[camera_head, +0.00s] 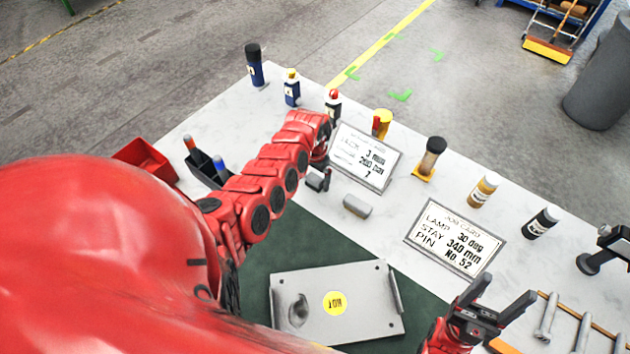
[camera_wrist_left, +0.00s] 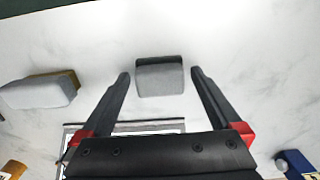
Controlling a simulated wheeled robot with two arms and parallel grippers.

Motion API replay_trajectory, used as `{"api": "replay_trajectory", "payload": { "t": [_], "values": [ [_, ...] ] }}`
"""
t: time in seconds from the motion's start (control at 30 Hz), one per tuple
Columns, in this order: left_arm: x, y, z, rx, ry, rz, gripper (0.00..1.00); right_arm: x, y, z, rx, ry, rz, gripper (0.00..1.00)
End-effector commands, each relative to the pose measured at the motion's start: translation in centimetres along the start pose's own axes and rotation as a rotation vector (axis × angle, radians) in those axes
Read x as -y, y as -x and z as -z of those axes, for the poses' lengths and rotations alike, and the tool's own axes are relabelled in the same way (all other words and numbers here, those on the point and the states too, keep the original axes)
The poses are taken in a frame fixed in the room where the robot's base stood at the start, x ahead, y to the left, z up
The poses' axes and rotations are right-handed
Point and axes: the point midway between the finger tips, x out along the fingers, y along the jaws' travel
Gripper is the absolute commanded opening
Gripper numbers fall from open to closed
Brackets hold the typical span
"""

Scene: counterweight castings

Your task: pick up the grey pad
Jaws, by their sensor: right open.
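The grey pad (camera_wrist_left: 160,76) is a small rounded block on the white table in the left wrist view. My left gripper (camera_wrist_left: 160,74) is open, with one black finger on each side of the pad and a gap on both sides. In the head view my left gripper (camera_head: 321,182) is low over the table, near the mat's far edge, and its own wrist covers much of that spot. My right gripper (camera_head: 506,290) is open and empty at the lower right.
A paler block (camera_head: 357,206) lies beside the left gripper; it also shows in the left wrist view (camera_wrist_left: 40,92). A job card (camera_head: 365,157) lies behind. A metal plate (camera_head: 350,280) rests on the green mat (camera_head: 290,245). Several bottles line the far edge.

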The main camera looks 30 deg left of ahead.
Motion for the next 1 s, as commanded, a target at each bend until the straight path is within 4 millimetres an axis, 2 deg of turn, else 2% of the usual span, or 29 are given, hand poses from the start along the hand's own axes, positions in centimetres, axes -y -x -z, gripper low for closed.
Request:
{"api": "replay_trajectory", "payload": {
  "t": [0.03, 0.07, 0.4, 0.77, 1.0],
  "values": [
    [0.0, 0.0, 0.0, 0.000, 0.000, 0.000, 0.87, 0.0, 0.0, 0.0, 0.000, 0.000, 0.000, 0.67],
    [0.0, 0.0, 0.0, 0.000, 0.000, 0.000, 0.82, 0.0, 0.0, 0.0, 0.000, 0.000, 0.000, 0.67],
    [0.0, 0.0, 0.0, 0.000, 0.000, 0.000, 0.21, 0.0, 0.0, 0.0, 0.000, 0.000, 0.000, 0.67],
    [0.0, 0.1, 0.1, -0.001, 0.000, 0.001, 0.19, 0.0, 0.1, 0.0, 0.000, 0.000, 0.000, 0.67],
    [0.0, 1.3, 0.2, -0.005, 0.000, 0.001, 0.19, 0.0, 0.6, -0.1, 0.000, 0.000, 0.000, 0.67]
  ]
}}
